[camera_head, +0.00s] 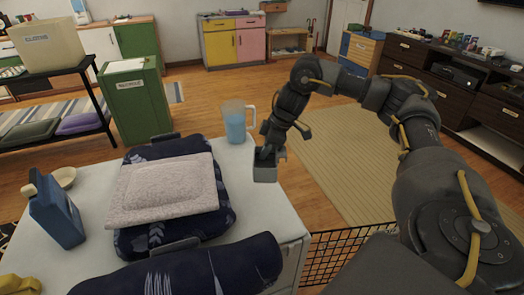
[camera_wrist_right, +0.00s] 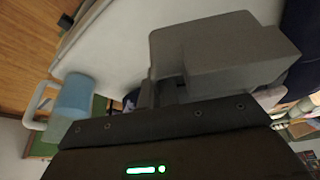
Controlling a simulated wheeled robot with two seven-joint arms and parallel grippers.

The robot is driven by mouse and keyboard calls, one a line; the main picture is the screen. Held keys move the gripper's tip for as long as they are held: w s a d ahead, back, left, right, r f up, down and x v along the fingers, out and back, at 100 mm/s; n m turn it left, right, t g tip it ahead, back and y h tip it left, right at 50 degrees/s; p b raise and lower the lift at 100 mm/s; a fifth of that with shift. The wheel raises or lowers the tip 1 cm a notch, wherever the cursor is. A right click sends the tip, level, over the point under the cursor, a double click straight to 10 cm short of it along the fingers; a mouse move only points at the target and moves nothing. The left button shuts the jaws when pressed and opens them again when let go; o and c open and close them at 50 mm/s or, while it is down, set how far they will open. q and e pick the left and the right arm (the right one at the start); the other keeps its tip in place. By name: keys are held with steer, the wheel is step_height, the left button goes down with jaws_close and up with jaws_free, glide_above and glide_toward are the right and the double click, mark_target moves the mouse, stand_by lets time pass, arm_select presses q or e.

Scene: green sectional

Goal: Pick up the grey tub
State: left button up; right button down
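I cannot tell whether the tub touches the table. My left gripper is not in view.
A black wire basket (camera_head: 335,252) stands beside the table. Open floor lies to the right.

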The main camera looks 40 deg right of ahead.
steer(key=s+a+r, duration=0.1)
steer(key=s+a, duration=0.1)
steer(key=s, duration=0.1)
steer(key=s+a+r, duration=0.1)
steer(key=s, duration=0.1)
steer(key=shift+s+a+r, duration=0.15)
steer(key=shift+s+r, duration=0.05)
steer(key=shift+r, duration=0.15)
steer(key=shift+p, duration=0.3)
